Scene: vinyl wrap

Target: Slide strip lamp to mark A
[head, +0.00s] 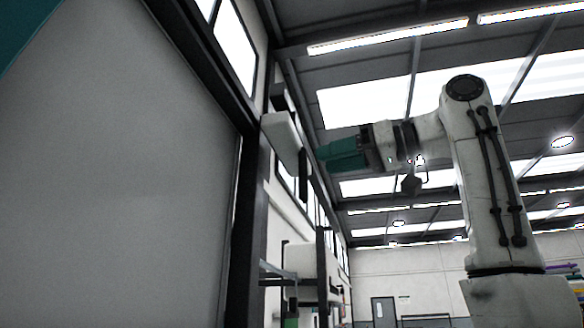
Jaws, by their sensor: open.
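My gripper (322,157), with teal fingers, is raised in the middle of the head view and points left toward the wall. It is open, and nothing shows in it. A pale, long box (281,138) sticks out from the wall just left of the fingertips; it may be the strip lamp, but I cannot tell for sure. A dark upright bar (303,176) shows below and right of it. The fingers look close to the box, but I cannot tell whether they touch. I can make out no mark A.
A large grey panel (110,170) with a dark frame fills the left. A white cabinet-like unit (305,270) stands lower along the wall. Bright ceiling lights (390,37) hang overhead. A grey door (384,311) is far back. The space between wall and arm looks open.

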